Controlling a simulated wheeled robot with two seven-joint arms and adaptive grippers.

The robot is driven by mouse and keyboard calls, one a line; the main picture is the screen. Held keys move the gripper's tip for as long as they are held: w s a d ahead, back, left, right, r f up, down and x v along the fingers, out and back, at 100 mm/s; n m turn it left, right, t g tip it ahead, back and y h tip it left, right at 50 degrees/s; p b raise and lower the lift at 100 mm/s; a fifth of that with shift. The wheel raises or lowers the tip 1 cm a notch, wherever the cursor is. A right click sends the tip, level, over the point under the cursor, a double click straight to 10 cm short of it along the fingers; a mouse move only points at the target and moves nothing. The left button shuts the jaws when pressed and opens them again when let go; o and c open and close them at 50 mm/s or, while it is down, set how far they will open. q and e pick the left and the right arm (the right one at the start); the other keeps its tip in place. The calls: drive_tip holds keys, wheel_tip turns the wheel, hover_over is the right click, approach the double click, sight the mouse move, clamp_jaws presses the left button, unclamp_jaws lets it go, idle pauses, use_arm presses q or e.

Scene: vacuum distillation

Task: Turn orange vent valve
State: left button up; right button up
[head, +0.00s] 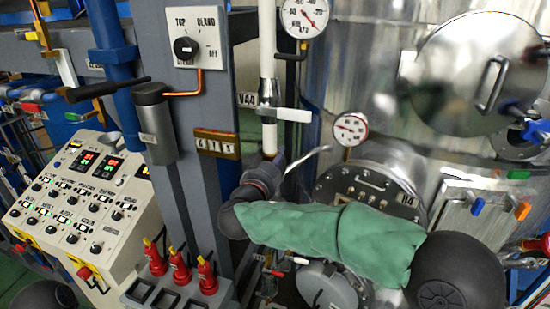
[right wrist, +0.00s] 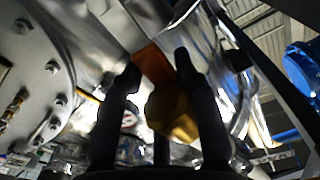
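In the right wrist view an orange flat piece (right wrist: 154,64), which looks like the vent valve's handle, lies between and just beyond my fingertips. A yellow-brown rounded part (right wrist: 172,112) sits in front of it, between the fingers. My right gripper (right wrist: 157,70) has its two dark fingers apart, on either side of the orange piece; contact cannot be made out. In the head view my right gripper (head: 266,172) is at the lower end of the vertical white pipe (head: 268,60), and the orange piece is hidden there. My left gripper is not in view.
A white lever (head: 290,115) juts from the pipe above my right gripper. A grey post (head: 205,100) stands close on its left. The steel vessel (head: 370,70) with gauges and a round flange is on the right. Another orange handle (head: 522,211) is at far right.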

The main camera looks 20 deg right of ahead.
clamp_jaws()
drive_tip(key=s+d+f+m+b, duration=0.1)
drive_tip(key=f+m+b, duration=0.3)
drive_tip(key=m+b, duration=0.4)
drive_tip(key=s+d+f+m+b, duration=0.2)
drive_tip(key=m+b, duration=0.6)
drive_tip(key=b, duration=0.4)
drive_tip(key=shift+d+f+m+b, duration=0.4)
drive_tip(key=shift+d+f, duration=0.45)
drive_tip(key=shift+f, duration=0.05)
drive_tip(key=o, duration=1)
unclamp_jaws()
drive_tip(key=shift+s, duration=0.1)
